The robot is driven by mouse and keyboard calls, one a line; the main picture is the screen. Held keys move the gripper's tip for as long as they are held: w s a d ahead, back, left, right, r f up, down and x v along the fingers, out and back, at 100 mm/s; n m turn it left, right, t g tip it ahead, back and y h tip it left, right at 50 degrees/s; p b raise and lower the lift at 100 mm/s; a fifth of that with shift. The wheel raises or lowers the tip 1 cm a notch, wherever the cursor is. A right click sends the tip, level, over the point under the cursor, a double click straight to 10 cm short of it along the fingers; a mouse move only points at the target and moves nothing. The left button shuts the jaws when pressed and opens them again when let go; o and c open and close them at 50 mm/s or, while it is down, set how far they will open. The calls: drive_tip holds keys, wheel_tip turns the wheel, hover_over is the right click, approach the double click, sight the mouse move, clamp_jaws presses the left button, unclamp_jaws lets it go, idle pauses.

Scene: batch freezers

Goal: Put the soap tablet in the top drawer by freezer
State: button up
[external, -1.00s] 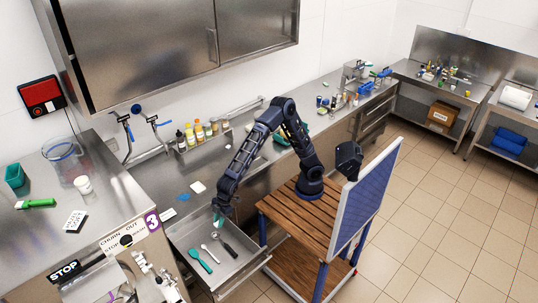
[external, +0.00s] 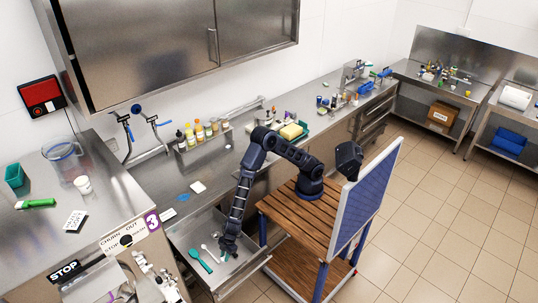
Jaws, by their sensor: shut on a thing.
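The top drawer (external: 246,268) by the freezer is pulled open, below the counter. My gripper (external: 228,253) is down inside the drawer, at its right part. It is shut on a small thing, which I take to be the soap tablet. The fingers mostly hide that thing, so its shape and whether it touches the drawer floor cannot be told. A teal spoon (external: 200,260) and a white spoon (external: 209,252) lie in the drawer to the left of my gripper.
The drawer's front wall and rim stand close around my gripper. The freezer counter (external: 115,205) is at the left. A yellow sponge-like block (external: 292,131) is farther right.

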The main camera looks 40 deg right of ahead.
wheel_tip(320, 180, down, 20)
drive_tip(key=shift+f, duration=0.1)
idle(0.6)
drive_tip(key=o, duration=1)
drive_tip(key=shift+f, duration=0.1)
drive_tip(key=shift+c, duration=0.2)
drive_tip(key=v, duration=1.2)
